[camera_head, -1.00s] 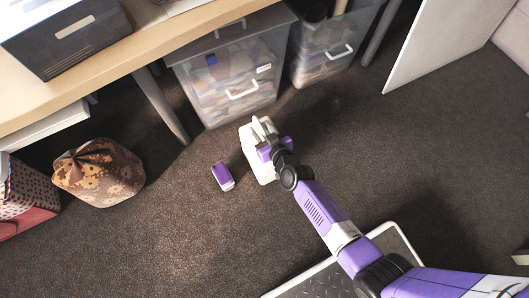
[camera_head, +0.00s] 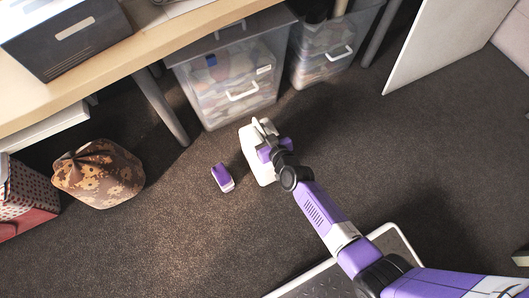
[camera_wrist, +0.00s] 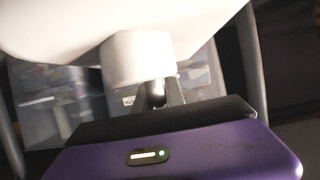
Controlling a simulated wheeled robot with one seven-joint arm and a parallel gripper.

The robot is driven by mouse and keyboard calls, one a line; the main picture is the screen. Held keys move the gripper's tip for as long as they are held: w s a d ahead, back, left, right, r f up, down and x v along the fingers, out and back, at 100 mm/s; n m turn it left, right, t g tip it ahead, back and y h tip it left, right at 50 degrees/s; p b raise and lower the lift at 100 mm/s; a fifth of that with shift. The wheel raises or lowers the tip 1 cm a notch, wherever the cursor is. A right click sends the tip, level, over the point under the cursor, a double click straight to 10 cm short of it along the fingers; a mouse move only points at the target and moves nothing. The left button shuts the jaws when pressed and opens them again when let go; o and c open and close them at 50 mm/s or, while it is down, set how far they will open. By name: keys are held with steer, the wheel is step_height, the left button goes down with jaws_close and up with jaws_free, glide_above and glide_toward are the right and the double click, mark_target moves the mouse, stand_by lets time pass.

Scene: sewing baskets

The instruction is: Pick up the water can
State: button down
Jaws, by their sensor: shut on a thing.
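The white water can (camera_head: 256,165) is in front of the clear storage boxes in the head view, partly hidden by my gripper. In the wrist view its pale body (camera_wrist: 70,22) fills the top, with a white cylindrical part (camera_wrist: 137,57) reaching down to my fingers. My gripper (camera_head: 266,147) is at the can's upper right side in the head view. In the wrist view my gripper (camera_wrist: 157,95) is shut on that white part. I cannot tell whether the can touches the floor.
A small purple and white object (camera_head: 222,178) lies on the carpet left of the can. Clear storage boxes (camera_head: 225,105) (camera_head: 318,62) stand behind, beside a table leg (camera_head: 163,108). A brown patterned sack (camera_head: 98,175) sits at left. Carpet to the right is open.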

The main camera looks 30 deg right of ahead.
stand_by(0.8)
steer(key=shift+w+r, duration=0.1)
steer(key=shift+r, duration=0.15)
steer(key=shift+r, duration=0.1)
